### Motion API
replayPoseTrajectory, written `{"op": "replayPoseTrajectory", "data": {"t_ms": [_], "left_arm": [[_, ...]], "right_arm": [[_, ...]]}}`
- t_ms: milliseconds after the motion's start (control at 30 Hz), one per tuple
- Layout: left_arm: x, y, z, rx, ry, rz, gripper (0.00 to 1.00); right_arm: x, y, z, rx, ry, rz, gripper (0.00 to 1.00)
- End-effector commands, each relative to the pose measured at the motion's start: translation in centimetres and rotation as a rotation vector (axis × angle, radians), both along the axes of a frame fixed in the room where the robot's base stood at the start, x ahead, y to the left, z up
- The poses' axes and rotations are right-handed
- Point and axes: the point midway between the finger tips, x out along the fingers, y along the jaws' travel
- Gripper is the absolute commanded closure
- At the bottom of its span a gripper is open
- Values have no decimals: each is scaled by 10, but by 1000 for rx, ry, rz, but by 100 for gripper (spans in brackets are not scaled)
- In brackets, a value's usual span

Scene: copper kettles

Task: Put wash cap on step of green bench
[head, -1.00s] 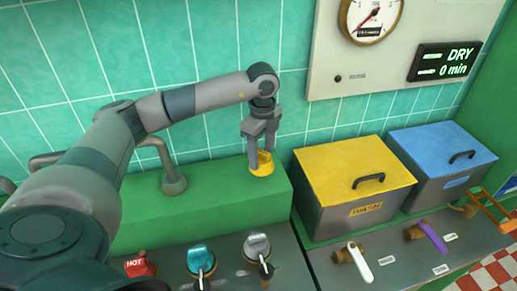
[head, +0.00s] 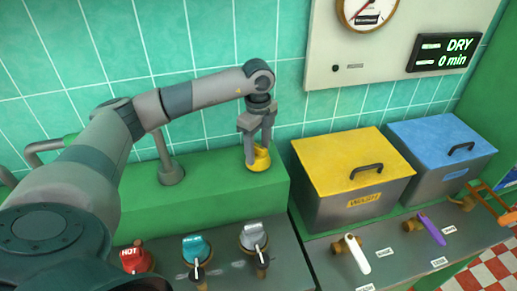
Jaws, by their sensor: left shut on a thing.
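The wash cap is a small yellow piece (head: 258,161) at the right end of the raised green step (head: 222,195) of the bench. My left gripper (head: 257,150) points down from above and is shut on the cap. The cap's base appears to be at the step's top surface; I cannot tell whether it rests there or hangs just above. My right gripper is not in view.
A yellow-lidded WASH box (head: 350,165) and a blue-lidded box (head: 440,155) stand to the right. Red (head: 135,257), teal (head: 196,248) and grey (head: 253,237) knobs line the front. A grey pipe (head: 168,165) rises from the step.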

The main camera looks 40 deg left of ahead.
Motion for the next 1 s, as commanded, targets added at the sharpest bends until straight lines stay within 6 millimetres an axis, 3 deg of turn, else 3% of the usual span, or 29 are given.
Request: {"op": "replayPoseTrajectory", "data": {"t_ms": [1000], "left_arm": [[0, 0, -5, 0, 0, 0, 67]], "right_arm": [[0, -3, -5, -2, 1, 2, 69]]}}
